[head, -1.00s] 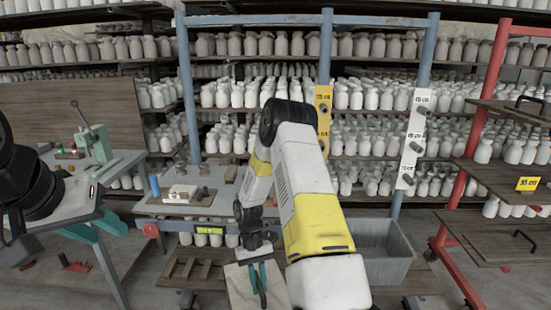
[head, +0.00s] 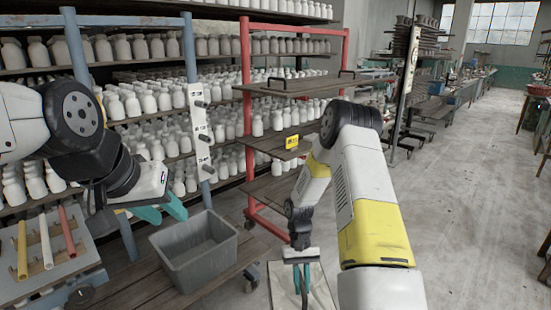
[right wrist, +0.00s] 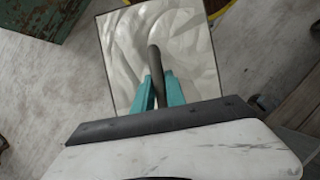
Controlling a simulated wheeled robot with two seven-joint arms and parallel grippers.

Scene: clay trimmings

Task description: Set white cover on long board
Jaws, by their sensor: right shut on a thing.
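The white cover (head: 284,288) is a flat, pale, marbled square with a thin dark edge, low in front of me. It also fills the upper middle of the right wrist view (right wrist: 195,45), where its dark bar handle (right wrist: 154,62) shows. My right gripper (head: 303,284) is shut on that handle, with a teal finger on each side. My left gripper (head: 162,211) is empty, its teal fingers spread apart, above and left of the grey bin. Dark wooden boards (head: 300,86) lie on the red rack; I cannot tell which is the long board.
A grey bin (head: 205,262) stands on a low plank platform (head: 143,277) at left. A bench with coloured tubes (head: 45,246) is at far left. Open concrete floor (head: 465,200) lies to the right.

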